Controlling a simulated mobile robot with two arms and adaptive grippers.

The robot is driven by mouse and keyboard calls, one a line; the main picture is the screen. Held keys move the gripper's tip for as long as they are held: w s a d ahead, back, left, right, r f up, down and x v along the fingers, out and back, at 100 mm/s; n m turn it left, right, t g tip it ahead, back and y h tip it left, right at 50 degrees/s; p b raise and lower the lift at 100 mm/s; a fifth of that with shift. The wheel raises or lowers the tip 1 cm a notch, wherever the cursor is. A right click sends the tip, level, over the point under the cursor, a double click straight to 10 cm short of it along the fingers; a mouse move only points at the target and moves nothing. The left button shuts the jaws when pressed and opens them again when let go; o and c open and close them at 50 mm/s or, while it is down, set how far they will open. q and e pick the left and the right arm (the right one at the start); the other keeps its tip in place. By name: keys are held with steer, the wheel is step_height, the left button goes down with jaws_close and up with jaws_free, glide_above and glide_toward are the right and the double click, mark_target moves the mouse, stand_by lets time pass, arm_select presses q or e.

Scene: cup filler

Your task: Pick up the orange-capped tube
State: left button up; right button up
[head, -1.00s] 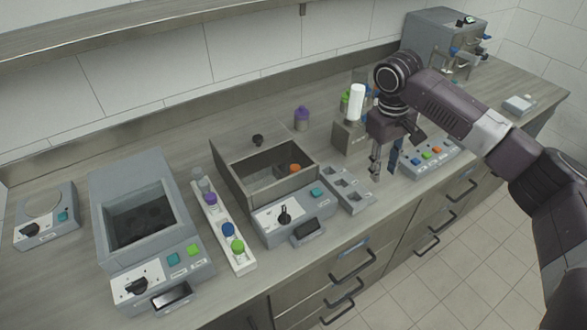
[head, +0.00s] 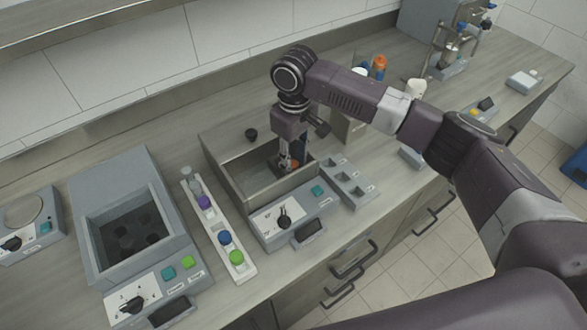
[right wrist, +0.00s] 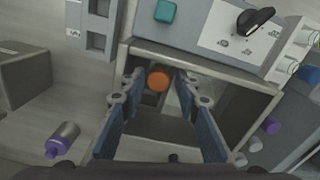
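The orange-capped tube stands inside an open-topped grey bath (head: 230,181). In the right wrist view the orange cap (right wrist: 159,79) lies between the tips of my right gripper (right wrist: 158,90). The two blue-padded fingers are spread apart, with the cap nearer the left one. I cannot tell whether either finger touches it. The tube's body is hidden below the cap and the bath wall. My left gripper is not in view.
The bath's walls stand close around the fingers. A white rack (head: 217,232) with purple, blue and green caps is to the left, beyond it a grey device (head: 165,245). An empty grey slotted block (head: 348,182) is right of the bath. A small black knob (head: 251,134) lies behind.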

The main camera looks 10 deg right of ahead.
steer(key=shift+w+f, duration=0.2)
steer(key=shift+f, duration=1.2)
steer(key=c, duration=0.7)
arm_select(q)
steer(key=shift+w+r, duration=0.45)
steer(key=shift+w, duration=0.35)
arm_select(e)
jaws_close()
